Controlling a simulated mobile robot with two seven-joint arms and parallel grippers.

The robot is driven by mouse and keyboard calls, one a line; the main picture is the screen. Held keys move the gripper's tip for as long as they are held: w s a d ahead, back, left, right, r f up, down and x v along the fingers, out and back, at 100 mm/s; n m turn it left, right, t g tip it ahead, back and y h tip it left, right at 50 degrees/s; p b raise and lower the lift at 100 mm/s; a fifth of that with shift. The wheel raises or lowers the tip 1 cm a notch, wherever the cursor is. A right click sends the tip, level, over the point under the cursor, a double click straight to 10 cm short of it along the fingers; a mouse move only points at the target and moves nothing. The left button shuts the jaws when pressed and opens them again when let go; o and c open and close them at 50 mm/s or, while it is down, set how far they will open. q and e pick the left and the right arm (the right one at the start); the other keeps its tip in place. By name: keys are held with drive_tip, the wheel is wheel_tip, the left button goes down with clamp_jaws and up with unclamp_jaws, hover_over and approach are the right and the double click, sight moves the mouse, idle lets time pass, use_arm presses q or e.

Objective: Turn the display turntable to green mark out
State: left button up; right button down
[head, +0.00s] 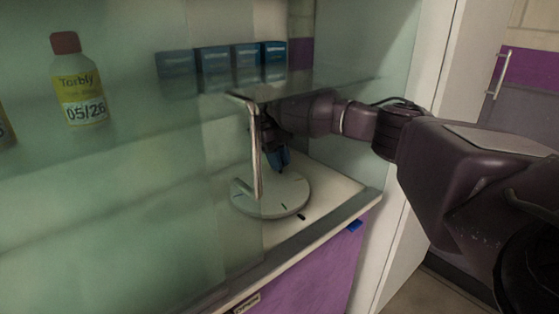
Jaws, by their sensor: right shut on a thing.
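The display turntable (292,192) is a pale round disc on the cabinet's floor, seen partly through glass. A short dark mark shows on its front part, and another dark mark (301,216) lies on the surface just outside its rim. I cannot make out a green mark. The metal handle and dim light partly hide the fingers. My left gripper is not in view.
A metal handle (255,150) stands upright in front of the turntable. A glass shelf above holds several blue boxes (213,58) and a yellow-labelled bottle (78,85). Glass panes cover the left. The cabinet's right side wall (385,50) is close to my right arm.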

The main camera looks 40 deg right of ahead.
drive_tip(key=c, duration=1.1)
unclamp_jaws()
drive_tip(key=shift+f, duration=0.1)
drive_tip(key=shift+c, duration=0.2)
drive_tip(key=shift+o, duration=0.7)
